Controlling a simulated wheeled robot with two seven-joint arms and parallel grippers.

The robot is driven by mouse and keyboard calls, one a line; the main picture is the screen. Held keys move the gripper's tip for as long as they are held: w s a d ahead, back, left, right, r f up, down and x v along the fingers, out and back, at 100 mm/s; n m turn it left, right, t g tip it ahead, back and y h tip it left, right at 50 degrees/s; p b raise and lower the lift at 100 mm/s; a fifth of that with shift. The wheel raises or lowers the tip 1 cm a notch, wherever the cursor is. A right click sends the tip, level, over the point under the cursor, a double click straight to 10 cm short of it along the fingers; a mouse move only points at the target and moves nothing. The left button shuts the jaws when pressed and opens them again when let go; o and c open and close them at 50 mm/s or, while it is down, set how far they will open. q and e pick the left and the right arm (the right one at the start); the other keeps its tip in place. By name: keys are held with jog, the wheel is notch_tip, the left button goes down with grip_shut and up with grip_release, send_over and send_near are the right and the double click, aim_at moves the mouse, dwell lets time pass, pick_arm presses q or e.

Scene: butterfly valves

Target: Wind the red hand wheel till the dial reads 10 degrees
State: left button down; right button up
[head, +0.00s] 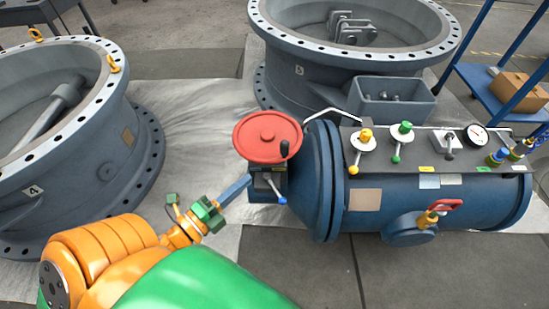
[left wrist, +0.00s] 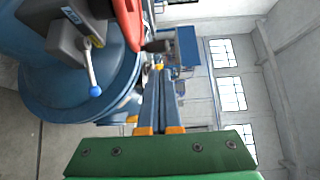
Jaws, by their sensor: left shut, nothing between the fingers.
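The red hand wheel (head: 262,146) lies nearly flat on a grey gearbox at the left end of the blue cylinder, with a dark crank knob (head: 284,149) at its right side. In the left wrist view the wheel's red edge (left wrist: 128,22) and the knob (left wrist: 158,46) show at the top. My left gripper (head: 249,178) is shut and empty, just below and left of the wheel. Its closed fingers (left wrist: 159,72) point toward the knob, seemingly apart from it. A round white dial (head: 475,135) stands on the cylinder's top panel; its reading is too small to tell. My right gripper is out of view.
A blue-tipped lever (head: 277,193) sticks out below the wheel. Yellow (head: 365,136) and green (head: 404,128) knobs stand on the panel. Large valve bodies (head: 130,165) stand left and behind. A blue cart (head: 480,85) is at the right. Bare floor sheet (head: 200,110) lies left of the wheel.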

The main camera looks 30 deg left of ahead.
aim_at(283, 150)
pick_arm(q)
jog(key=w, duration=0.3)
jog(key=w+d, duration=0.1)
jog(key=w, duration=0.3)
jog(key=w+d, duration=0.1)
jog(key=w, duration=0.3)
jog(key=shift+d, duration=0.15)
